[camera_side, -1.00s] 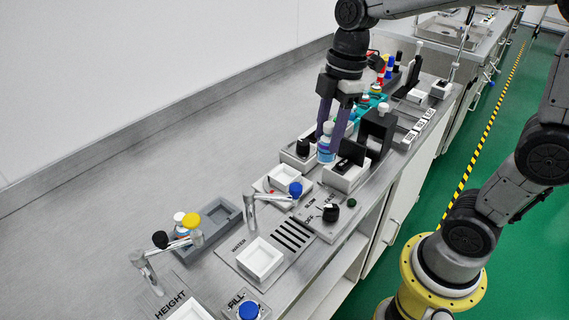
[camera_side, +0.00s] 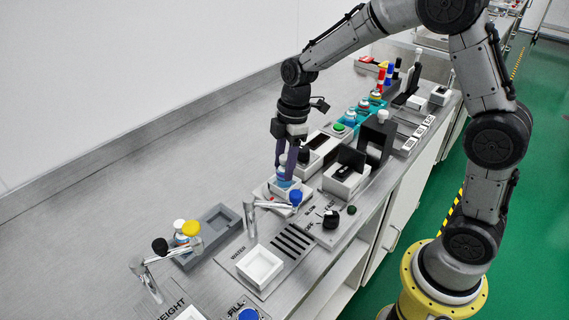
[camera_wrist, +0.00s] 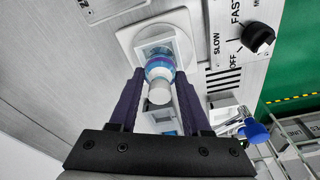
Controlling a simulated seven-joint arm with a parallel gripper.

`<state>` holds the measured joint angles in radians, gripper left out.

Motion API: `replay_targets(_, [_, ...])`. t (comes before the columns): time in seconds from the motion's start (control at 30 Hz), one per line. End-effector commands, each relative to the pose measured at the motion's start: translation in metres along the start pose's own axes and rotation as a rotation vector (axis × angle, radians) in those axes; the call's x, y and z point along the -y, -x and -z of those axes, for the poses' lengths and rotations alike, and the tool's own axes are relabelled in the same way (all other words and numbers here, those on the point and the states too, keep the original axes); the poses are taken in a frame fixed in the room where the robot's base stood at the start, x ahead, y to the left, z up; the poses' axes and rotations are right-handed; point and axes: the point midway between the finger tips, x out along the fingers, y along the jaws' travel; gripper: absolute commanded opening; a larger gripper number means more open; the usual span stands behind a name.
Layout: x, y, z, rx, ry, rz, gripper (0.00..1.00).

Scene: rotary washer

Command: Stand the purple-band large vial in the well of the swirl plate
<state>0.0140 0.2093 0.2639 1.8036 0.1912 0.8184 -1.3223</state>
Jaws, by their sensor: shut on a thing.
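The large vial (camera_wrist: 159,68) has a white cap, a blue label and a purplish band. It also shows in the side view (camera_side: 284,181), upright between my fingers. My gripper (camera_side: 287,170) is shut on the vial, with one finger on each side of it in the wrist view (camera_wrist: 160,73). The white swirl plate (camera_wrist: 129,38) with its square well is right below the vial. In the side view the plate (camera_side: 262,190) is partly hidden by my fingers and the vial. I cannot tell whether the vial's base is inside the well or just above it.
A dial panel (camera_side: 322,228) marked SLOW and FAST lies beside the plate. A blue-knobbed tap (camera_side: 295,197) stands close in front. A white device with a black lid (camera_side: 347,171) is at the right. The bench at the left is clear.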

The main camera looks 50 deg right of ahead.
Motion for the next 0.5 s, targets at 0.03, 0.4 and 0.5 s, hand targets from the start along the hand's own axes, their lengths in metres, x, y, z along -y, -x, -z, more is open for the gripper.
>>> replay_targets(0.03, [0.0, -0.0022, -0.0004, 0.0, 0.0, 0.0, 0.0])
replay_targets(0.4, [0.0003, -0.0055, -0.0009, 0.0, 0.0, 0.001, 0.0])
replay_targets(0.5, [0.0003, -0.0056, -0.001, 0.0, 0.0, 0.001, 0.62])
